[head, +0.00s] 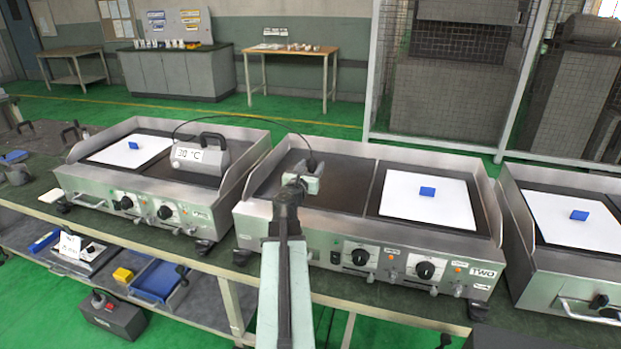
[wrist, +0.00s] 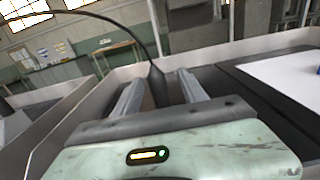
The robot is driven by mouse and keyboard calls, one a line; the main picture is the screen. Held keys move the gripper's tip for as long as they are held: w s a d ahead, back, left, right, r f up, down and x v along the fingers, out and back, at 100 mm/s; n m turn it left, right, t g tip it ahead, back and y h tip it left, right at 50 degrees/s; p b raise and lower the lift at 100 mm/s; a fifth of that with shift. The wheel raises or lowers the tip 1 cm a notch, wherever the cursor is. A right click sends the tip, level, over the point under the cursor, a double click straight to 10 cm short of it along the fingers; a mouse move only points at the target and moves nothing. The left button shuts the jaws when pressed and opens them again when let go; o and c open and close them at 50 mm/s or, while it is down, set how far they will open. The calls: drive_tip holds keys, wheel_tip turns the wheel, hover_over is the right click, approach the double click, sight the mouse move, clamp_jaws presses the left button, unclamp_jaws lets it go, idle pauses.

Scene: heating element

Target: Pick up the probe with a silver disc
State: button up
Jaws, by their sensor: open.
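The probe shows in the head view as a dark upright handle (head: 312,161) on a thin black cable, just beyond my gripper (head: 304,176). In the wrist view, the dark probe (wrist: 157,84) stands between the two fingers of my gripper (wrist: 159,77), with its cable arching up and left. The fingers are open, one on each side of it, with gaps showing. The probe's lower end and its silver disc are hidden. My gripper is low over the dark left half of the middle hotplate (head: 343,181), which is labelled TWO.
A grey meter box (head: 201,156) reading 30 °C sits on the left hotplate (head: 100,182). A white sheet with a blue block (head: 427,191) covers the middle hotplate's right half. Raised metal side walls (head: 250,163) border the plates. A third hotplate (head: 566,262) stands at right.

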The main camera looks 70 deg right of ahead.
sight(312, 165)
drive_tip(key=d, duration=0.3)
drive_tip(key=shift+w, duration=0.2)
drive_tip(key=shift+w+a, duration=0.15)
clamp_jaws()
idle(0.9)
